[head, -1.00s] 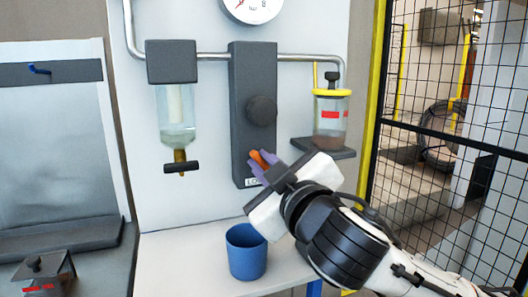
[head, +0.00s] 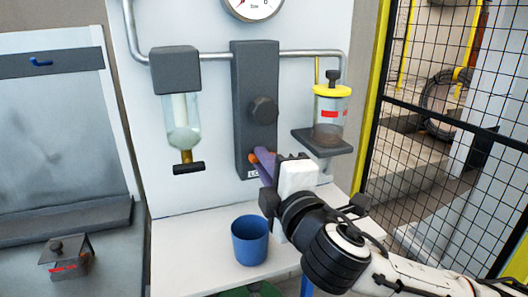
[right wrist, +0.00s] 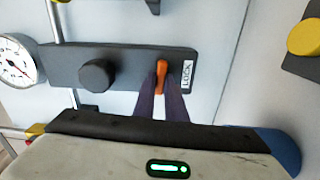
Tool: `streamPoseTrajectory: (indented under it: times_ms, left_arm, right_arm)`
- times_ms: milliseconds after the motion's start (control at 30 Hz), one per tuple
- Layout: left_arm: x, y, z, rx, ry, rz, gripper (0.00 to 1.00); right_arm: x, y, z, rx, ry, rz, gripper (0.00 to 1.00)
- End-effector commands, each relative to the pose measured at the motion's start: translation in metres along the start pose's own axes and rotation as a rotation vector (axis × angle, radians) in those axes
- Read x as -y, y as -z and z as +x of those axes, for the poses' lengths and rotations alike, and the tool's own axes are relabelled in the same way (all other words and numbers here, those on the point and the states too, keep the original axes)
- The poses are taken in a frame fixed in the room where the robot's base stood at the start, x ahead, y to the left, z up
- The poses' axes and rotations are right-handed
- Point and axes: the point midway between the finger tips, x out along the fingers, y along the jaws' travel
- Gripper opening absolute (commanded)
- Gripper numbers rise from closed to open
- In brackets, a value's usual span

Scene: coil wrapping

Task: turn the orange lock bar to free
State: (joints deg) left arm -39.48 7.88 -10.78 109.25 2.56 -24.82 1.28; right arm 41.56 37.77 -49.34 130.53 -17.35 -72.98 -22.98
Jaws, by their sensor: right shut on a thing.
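The orange lock bar (head: 253,158) is low on the dark upright panel (head: 255,90), just above a white label (head: 252,174). In the right wrist view the bar (right wrist: 161,72) lies across the panel's long direction, beside the label reading LOCK (right wrist: 188,74). My right gripper (head: 261,158) has its purple fingers shut on the bar. In the right wrist view its fingers (right wrist: 161,84) stand on both sides of the bar. The fingers hide part of the bar in the head view. My left gripper is out of view.
A round dark knob (head: 263,110) sits above the bar. A yellow-lidded jar (head: 331,115) stands on a shelf to the right. A glass vessel (head: 183,120) hangs on the left. A blue cup (head: 249,241) stands on the white table below.

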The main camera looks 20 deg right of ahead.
Motion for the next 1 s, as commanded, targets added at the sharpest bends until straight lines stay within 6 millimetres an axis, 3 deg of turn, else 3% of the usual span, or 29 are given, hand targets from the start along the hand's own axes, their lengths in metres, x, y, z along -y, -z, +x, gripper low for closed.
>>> streamPoseTrajectory:
  times_ms: [767,800,900,1000]
  left_arm:
    - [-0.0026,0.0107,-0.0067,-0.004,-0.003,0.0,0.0]
    - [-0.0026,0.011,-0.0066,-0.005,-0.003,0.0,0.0]
    - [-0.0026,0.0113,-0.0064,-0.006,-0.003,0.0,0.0]
    - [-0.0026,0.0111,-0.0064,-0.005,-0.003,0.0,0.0]
  right_arm:
    - [0.0013,0.0002,-0.0001,-0.001,0.001,-0.106,0.0]
    - [0.0013,0.0002,-0.0001,-0.001,0.001,-0.106,0.14]
    - [0.0012,0.0001,-0.0001,-0.001,0.001,-0.105,0.3]
    - [0.0011,0.0001,0.0,0.0,0.0,-0.104,0.3]
